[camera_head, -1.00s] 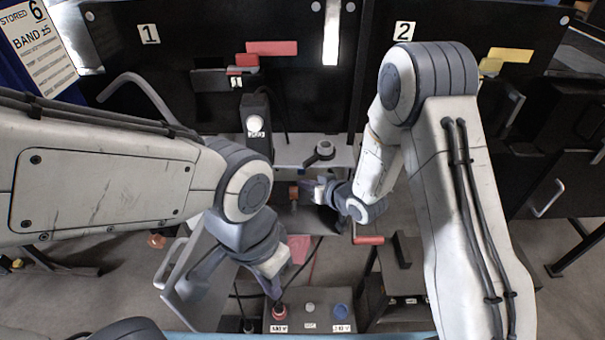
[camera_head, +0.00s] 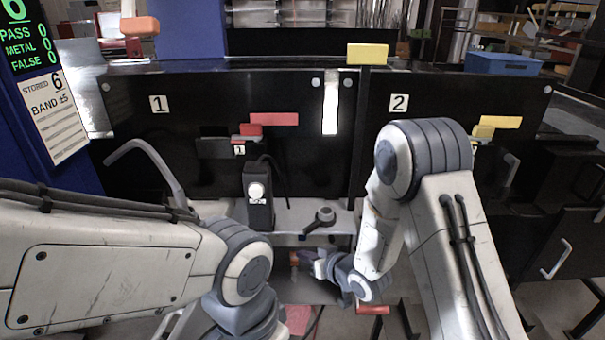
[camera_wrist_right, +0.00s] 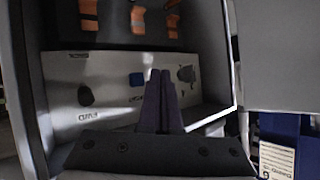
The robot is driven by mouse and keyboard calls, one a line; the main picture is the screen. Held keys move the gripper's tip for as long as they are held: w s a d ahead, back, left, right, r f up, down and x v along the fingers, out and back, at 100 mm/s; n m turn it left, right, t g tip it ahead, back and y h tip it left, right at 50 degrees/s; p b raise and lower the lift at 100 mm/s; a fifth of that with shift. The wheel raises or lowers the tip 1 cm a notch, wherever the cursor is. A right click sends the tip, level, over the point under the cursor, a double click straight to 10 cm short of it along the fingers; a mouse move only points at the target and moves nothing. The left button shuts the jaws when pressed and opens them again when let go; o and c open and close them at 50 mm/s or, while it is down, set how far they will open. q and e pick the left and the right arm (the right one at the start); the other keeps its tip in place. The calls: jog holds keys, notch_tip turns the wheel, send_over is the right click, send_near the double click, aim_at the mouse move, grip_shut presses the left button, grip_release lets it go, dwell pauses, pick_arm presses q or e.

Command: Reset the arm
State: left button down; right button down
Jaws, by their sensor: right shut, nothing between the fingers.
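My right gripper (camera_head: 306,258) is low in the middle of the head view, below the grey ledge (camera_head: 345,222). Its arm comes in from the right. In the right wrist view its two dark fingers (camera_wrist_right: 160,88) lie together, shut and empty, in front of a light panel (camera_wrist_right: 65,72). They appear to touch nothing, but the gap to the panel cannot be judged. My left arm (camera_head: 235,270) reaches in from the left; its wrist runs off the bottom edge and its fingers are out of view.
A red handle (camera_head: 372,310) is just below my right wrist.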

jog(key=s+d+r+n+g+h, duration=0.1)
jog(key=s+r+g+h, duration=0.1)
jog(key=s, duration=0.8)
jog(key=s+d+r+g+h, duration=0.1)
jog(key=s+r+g, duration=0.3)
jog(key=s, duration=0.7)
jog(key=s+d+r+n+g+h, duration=0.1)
jog(key=s+d+r+g+h, duration=0.1)
jog(key=s+r, duration=0.5)
jog(key=s+g+h, duration=0.1)
jog(key=s, duration=0.3)
jog(key=shift+n+g, duration=0.3)
jog(key=shift+g, duration=0.1)
